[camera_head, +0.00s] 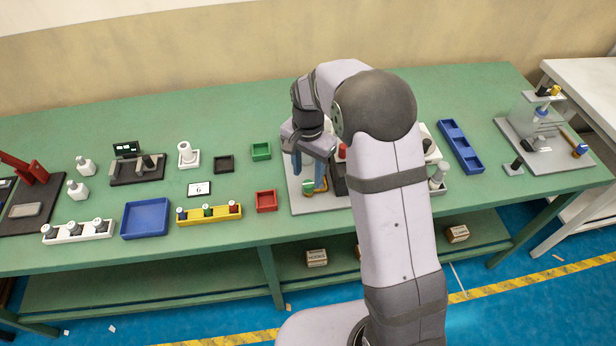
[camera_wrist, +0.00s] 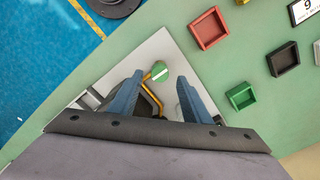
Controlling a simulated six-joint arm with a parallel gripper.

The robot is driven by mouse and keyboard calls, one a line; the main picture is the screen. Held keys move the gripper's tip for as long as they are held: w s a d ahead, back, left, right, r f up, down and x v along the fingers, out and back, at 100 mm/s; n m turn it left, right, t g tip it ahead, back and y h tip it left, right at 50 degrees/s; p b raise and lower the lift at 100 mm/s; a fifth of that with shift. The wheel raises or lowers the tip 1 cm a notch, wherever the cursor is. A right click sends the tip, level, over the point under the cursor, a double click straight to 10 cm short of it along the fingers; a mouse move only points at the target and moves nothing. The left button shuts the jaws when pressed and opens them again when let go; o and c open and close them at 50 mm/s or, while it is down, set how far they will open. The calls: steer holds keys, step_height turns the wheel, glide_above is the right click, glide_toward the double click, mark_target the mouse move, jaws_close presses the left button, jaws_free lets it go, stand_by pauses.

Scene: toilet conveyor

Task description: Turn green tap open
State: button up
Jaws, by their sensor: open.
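The green tap (camera_head: 308,187) is at the front left of a grey plate on the green table. In the wrist view the tap (camera_wrist: 159,71) shows as a round green knob with a white stripe across it. A yellow bent pipe (camera_wrist: 150,92) runs beside it. My gripper (camera_head: 308,179) points down over the tap. Its two blue fingers (camera_wrist: 160,77) are open, one on each side of the knob in the wrist view. I see gaps between fingers and knob there. The fingers' exact height relative to the knob cannot be told.
The grey plate (camera_head: 300,202) also bears a dark block with a red top (camera_head: 342,151), partly hidden by my arm. A red tray (camera_head: 266,201) and a green tray (camera_head: 261,151) stand to the left. The table's front edge is close in front of the plate.

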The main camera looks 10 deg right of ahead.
mark_target(308, 184)
steer(key=shift+f+p, duration=0.4)
steer(key=shift+f, duration=1.35)
steer(key=shift+c, duration=0.4)
steer(key=c, duration=1)
